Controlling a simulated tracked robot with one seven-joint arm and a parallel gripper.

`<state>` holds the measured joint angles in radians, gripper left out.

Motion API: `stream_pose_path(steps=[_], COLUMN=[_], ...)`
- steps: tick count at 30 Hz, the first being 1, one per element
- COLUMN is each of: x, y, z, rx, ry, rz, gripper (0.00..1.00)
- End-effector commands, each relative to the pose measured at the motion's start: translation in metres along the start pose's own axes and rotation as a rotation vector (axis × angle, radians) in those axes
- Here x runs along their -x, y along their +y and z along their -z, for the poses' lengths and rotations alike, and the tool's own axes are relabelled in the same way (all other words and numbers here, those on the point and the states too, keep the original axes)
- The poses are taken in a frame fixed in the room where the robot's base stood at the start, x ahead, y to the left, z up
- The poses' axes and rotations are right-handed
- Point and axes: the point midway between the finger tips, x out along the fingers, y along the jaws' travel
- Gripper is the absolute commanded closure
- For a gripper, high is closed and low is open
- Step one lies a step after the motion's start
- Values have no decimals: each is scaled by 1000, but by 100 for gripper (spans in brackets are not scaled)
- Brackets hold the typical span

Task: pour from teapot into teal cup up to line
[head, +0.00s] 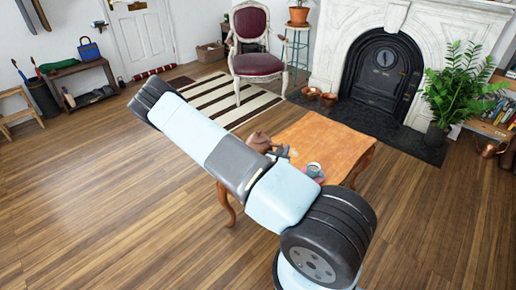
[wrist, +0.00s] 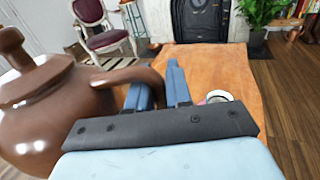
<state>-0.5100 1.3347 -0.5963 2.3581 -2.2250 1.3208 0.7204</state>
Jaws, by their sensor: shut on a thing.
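A brown teapot (wrist: 45,110) fills the left of the wrist view, with its knobbed lid on. My gripper (wrist: 160,88) is shut on its handle, which runs to the blue-grey fingers. In the head view the teapot (head: 259,141) shows just beyond my arm, above the left side of the table; whether it touches the table I cannot tell. The teal cup (head: 313,170) stands upright on a pinkish saucer (head: 321,180), right of the gripper (head: 281,153). In the wrist view the cup (wrist: 219,97) is partly hidden behind my gripper body. Its line and liquid level are not discernible.
The orange-brown wooden table (head: 325,135) is mostly clear toward its far side. Beyond it are copper bowls (head: 311,93), a marble fireplace (head: 385,62) and a burgundy chair (head: 255,45). A potted fern (head: 455,85) stands right of the fireplace.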

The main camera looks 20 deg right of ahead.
Motion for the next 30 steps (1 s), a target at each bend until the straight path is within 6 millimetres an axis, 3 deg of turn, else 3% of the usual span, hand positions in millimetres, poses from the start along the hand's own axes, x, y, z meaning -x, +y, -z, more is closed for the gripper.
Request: stream_pose_path(steps=[1, 7, 15, 21, 30], x=[-4, -2, 28, 55, 75], y=[-21, -101, -190, -230, -249], z=[2, 17, 47, 68, 82], rx=[-4, -5, -6, -8, -7], ry=[-3, -5, -10, -14, -17], rz=[79, 402, 803, 1019, 1151], gripper=[100, 100, 100, 100, 100])
